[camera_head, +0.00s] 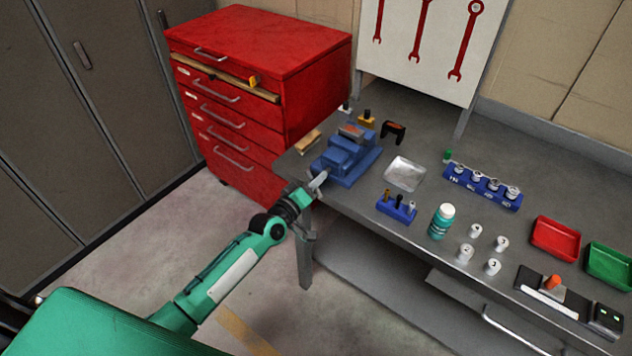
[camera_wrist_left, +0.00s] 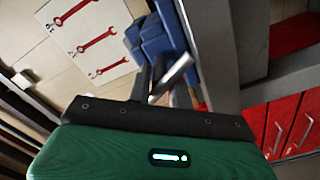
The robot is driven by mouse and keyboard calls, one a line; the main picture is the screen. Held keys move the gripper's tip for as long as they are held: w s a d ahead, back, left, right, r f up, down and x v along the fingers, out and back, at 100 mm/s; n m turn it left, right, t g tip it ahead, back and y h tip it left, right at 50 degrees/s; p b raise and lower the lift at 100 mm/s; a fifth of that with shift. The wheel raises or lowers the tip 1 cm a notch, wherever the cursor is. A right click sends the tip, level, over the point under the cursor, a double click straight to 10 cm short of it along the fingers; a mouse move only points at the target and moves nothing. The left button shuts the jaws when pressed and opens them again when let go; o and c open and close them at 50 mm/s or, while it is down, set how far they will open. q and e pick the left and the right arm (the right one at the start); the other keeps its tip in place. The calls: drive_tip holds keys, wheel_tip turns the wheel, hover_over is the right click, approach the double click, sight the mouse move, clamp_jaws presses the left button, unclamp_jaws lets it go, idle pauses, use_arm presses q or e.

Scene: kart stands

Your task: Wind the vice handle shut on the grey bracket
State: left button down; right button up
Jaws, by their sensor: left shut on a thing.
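The blue vice (camera_head: 345,160) stands on the left end of the grey bench, and its body also shows in the wrist view (camera_wrist_left: 160,38). A small grey piece with an orange-red patch, apparently the grey bracket (camera_head: 352,131), sits at the top of the vice; whether the jaws touch it I cannot tell. The pale metal vice handle (camera_head: 319,180) is at the vice's near end, and shows tilted in the wrist view (camera_wrist_left: 172,77). My left gripper (camera_head: 308,190) is at this handle and shut on it. My right gripper is out of view.
A red drawer cabinet (camera_head: 262,90) stands left of the bench. Floor before the bench is free.

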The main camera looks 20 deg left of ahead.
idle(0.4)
use_arm(q)
drive_tip(key=c, duration=1.3)
unclamp_jaws()
drive_tip(key=shift+s, duration=0.1)
drive_tip(key=b+v, duration=0.2)
drive_tip(key=v, duration=1.1)
drive_tip(key=shift+s+a, duration=0.15)
drive_tip(key=shift+s, duration=0.15)
